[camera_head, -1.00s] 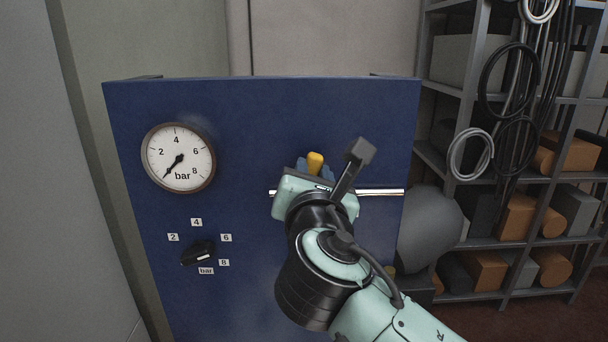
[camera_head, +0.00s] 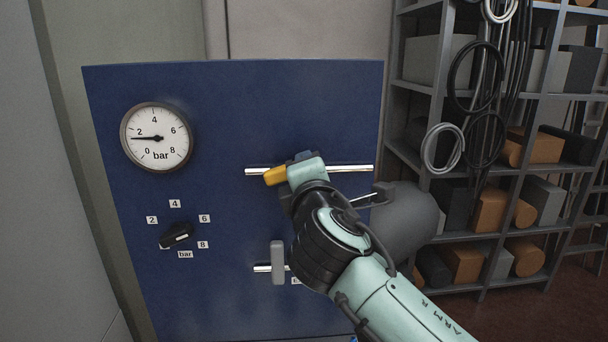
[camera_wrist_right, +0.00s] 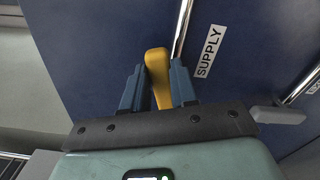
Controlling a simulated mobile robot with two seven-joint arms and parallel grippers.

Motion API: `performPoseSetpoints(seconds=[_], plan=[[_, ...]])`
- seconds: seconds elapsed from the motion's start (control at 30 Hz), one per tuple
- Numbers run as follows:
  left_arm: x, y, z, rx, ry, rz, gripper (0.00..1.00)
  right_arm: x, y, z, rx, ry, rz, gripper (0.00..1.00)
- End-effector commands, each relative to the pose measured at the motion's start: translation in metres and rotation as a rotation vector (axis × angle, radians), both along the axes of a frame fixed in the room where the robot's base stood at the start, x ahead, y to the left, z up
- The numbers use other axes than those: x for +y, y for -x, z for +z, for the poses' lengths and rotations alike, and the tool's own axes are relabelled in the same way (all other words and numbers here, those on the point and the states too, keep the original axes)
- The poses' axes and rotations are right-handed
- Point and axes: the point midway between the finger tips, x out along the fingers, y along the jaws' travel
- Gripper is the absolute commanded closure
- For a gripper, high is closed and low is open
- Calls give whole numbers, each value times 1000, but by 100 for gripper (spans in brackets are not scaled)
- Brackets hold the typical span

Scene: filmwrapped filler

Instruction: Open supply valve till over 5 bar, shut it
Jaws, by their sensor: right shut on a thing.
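The yellow supply valve handle (camera_head: 275,175) sits on the upper chrome pipe (camera_head: 352,169) of the blue panel. It points left and slightly down, close to the pipe's line. My right gripper (camera_wrist_right: 159,88) is shut on this handle, which shows between its blue fingers in the wrist view (camera_wrist_right: 158,75). The SUPPLY label (camera_wrist_right: 208,51) is beside the pipe there. The round gauge (camera_head: 157,138) has its needle pointing left, between 0 and 2 and nearer 2. My left gripper is not in view.
A grey lever (camera_head: 277,262) stands across a lower pipe, partly behind my right arm. A black knob (camera_head: 176,236) sits below the gauge among number labels. A grey rounded body (camera_head: 405,222) and a loaded shelf (camera_head: 490,180) stand at the right.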

Motion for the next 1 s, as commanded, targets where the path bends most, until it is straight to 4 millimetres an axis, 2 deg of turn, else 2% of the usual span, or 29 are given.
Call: performPoseSetpoints(seconds=[0.1,0.4,0.97,1.0], plan=[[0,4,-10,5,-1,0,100,-1,0,-7,1,-78,-1,100],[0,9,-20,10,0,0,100,-3,0,-13,1,-202,0,100],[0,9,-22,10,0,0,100,-3,0,-13,0,-234,0,100],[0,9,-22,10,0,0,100,-3,0,-13,0,-233,0,69]])
